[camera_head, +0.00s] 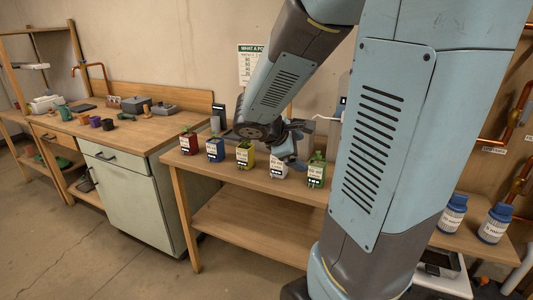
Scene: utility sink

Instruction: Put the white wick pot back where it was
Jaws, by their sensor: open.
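The white wick pot (278,170) stands on the wooden bench in a row of coloured pots, between the yellow pot (245,156) and the green pot (316,173). My gripper (288,156) is open just above and behind the white pot, pointing down. The gripper covers the upper part of the pot and its plant. I cannot tell whether the fingers touch the pot.
The red pot (189,142) and blue pot (215,149) stand at the row's left end. Two white bottles with blue caps, one of them here (496,223), stand at the right. A cabinet worktop (148,132) with small items is at left. The lower shelf (250,225) is clear.

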